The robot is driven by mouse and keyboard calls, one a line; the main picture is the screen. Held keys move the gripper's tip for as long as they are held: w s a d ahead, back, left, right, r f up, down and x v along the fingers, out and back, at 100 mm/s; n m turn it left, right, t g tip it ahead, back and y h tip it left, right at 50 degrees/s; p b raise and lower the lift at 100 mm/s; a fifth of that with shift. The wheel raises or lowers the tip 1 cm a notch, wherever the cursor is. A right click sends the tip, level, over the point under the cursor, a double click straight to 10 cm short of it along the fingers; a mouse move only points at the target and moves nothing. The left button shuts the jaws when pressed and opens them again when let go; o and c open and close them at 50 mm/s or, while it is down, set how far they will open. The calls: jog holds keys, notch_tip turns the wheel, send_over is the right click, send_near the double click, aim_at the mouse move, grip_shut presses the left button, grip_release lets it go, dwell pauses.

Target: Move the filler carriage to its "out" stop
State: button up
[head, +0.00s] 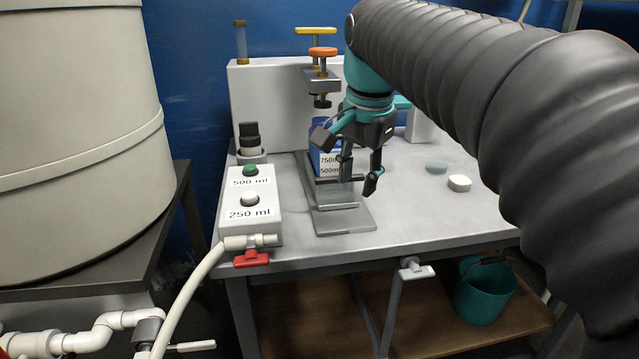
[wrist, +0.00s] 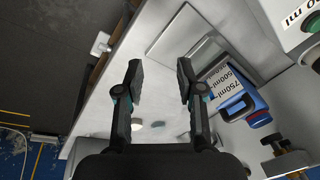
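The filler carriage (head: 336,197) is a grey metal plate on a flat base on the bench, below the filler head (head: 322,85). A bar handle (head: 338,180) runs across its front, and the plate also shows in the wrist view (wrist: 184,36). A blue bottle (head: 318,160) marked 750 ml and 500 ml stands behind the bar; it also shows in the wrist view (wrist: 240,92). My gripper (head: 358,182) is open and empty, pointing down near the bar's right end. In the wrist view the fingertips (wrist: 160,68) are apart with nothing between them. No "out" mark is legible.
A button box (head: 250,206) marked 500 ml and 250 ml stands left of the carriage, with a red-handled valve (head: 252,259) and hose in front. Two small pucks (head: 459,183) lie on the clear right side of the bench. A teal bucket (head: 484,292) stands below.

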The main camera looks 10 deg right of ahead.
jog(key=w+r+m+g, duration=0.2)
jog(key=w+r+m, duration=0.2)
jog(key=w+m, duration=0.5)
jog(key=n+b, duration=0.1)
jog(key=b, duration=0.3)
send_near(339, 203)
jog(key=f, duration=0.5)
jog(key=w+f, duration=0.1)
jog(key=f, duration=0.1)
jog(key=shift+d+f, duration=0.1)
jog(key=shift+f, duration=0.15)
grip_shut()
jog(key=shift+s, duration=0.1)
